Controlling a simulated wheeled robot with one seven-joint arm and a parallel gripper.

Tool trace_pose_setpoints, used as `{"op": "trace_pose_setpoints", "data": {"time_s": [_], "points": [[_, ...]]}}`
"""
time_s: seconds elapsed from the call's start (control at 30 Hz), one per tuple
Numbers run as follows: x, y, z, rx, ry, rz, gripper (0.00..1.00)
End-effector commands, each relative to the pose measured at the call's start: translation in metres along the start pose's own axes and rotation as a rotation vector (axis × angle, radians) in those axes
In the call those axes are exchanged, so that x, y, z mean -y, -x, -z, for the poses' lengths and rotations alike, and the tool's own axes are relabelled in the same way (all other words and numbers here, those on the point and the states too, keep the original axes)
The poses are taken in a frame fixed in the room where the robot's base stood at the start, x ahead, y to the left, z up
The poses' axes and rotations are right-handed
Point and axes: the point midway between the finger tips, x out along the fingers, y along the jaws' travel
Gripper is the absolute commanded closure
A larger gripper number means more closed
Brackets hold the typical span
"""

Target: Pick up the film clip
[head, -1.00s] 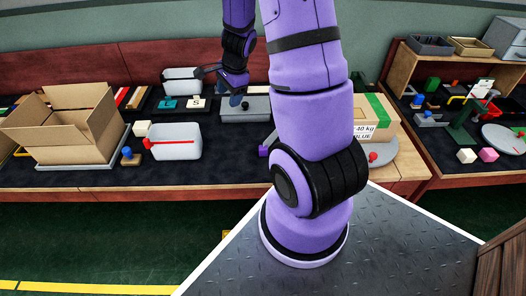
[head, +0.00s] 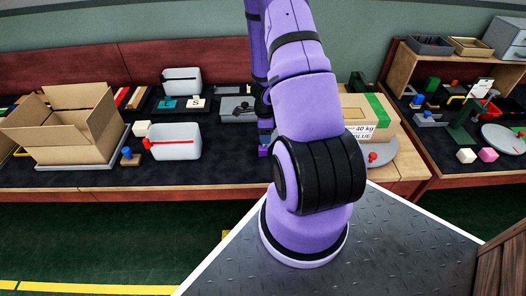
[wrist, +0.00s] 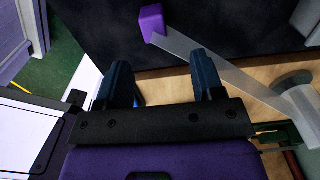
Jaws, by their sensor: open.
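The film clip is a small purple block (wrist: 151,24) at the end of a clear strip of film (wrist: 215,68), near the top of the wrist view. In the head view the purple clip (head: 263,152) shows at the front of the dark worktop, just under my gripper. My gripper (wrist: 160,60) is open, with its two dark blue fingers apart and nothing between them. In the wrist view the clip lies beyond the fingertips, apart from them, nearer the left finger's side. In the head view my arm hides part of the strip and the fingertips are hard to make out.
The strip runs to a grey roll (wrist: 300,105) at the right of the wrist view. A cardboard box (head: 372,115) with green tape stands to the right, by a round grey plate with a red knob (head: 373,157). A white bin (head: 176,142) and an open carton (head: 70,140) stand left.

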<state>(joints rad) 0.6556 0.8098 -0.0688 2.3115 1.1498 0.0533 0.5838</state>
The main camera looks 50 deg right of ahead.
Motion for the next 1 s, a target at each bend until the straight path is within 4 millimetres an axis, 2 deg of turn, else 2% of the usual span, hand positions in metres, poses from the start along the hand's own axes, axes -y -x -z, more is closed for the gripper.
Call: {"op": "trace_pose_setpoints", "data": {"time_s": [0.2, 0.57, 0.83, 1.0], "points": [[-0.001, -0.019, 0.001, 0.001, -0.001, -0.003, 0.38], [-0.002, -0.033, -0.002, 0.001, -0.001, -0.002, 0.38], [-0.007, -0.063, -0.007, 0.002, -0.002, -0.003, 0.38], [-0.007, -0.075, -0.007, 0.001, 0.0, -0.001, 0.38]]}}
